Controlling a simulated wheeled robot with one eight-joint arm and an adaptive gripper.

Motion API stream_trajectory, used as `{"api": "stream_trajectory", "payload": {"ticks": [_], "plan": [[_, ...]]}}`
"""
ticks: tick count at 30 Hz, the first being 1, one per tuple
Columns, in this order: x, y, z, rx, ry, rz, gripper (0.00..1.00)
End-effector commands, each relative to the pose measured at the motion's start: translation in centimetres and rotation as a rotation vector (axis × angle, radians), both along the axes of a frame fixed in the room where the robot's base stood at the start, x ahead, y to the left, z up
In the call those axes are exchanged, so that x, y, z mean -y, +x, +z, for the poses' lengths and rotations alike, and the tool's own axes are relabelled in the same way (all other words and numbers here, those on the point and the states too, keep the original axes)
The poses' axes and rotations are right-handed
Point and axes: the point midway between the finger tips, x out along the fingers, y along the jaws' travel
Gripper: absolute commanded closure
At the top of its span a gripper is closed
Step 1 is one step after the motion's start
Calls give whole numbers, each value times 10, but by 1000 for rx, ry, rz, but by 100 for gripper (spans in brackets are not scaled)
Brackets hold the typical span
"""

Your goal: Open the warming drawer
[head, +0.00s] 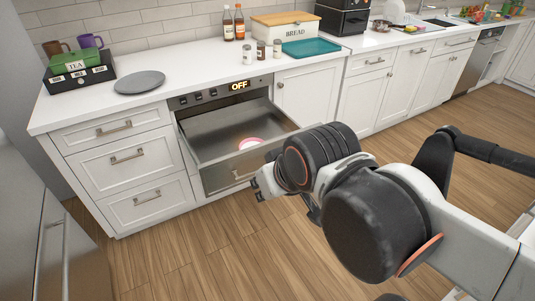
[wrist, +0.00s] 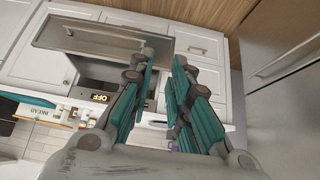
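The warming drawer (head: 217,178) sits under a dark control panel (head: 215,92) that reads OFF. The drawer is pulled well out, and its grey interior shows from above with a pink and white round item inside. Its steel front also shows in the wrist view (wrist: 92,40), with a bar handle across it. My gripper (head: 262,187) is in front of the drawer's right part in the head view, partly hidden by my wrist. In the wrist view its teal-padded fingers (wrist: 166,62) are apart with nothing between them. They appear clear of the handle.
White drawers (head: 128,157) stand left of the warming drawer and a white cabinet door (head: 309,92) stands right. The counter above holds a grey plate (head: 140,82), a teal tray (head: 311,47) and a bread box (head: 285,26). A steel fridge (head: 45,230) is at left. The wooden floor (head: 215,250) in front is clear.

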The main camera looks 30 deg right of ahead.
Motion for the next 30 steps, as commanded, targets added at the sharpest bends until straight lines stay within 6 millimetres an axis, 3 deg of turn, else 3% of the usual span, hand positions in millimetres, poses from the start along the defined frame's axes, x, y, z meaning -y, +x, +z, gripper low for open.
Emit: {"api": "stream_trajectory", "payload": {"ticks": [11, 20, 30], "plan": [[5, 16, 12, -29, -50, 58, 82], [14, 43, 27, -78, -126, 157, 82], [39, 112, 44, -192, -275, 401, 82]]}}
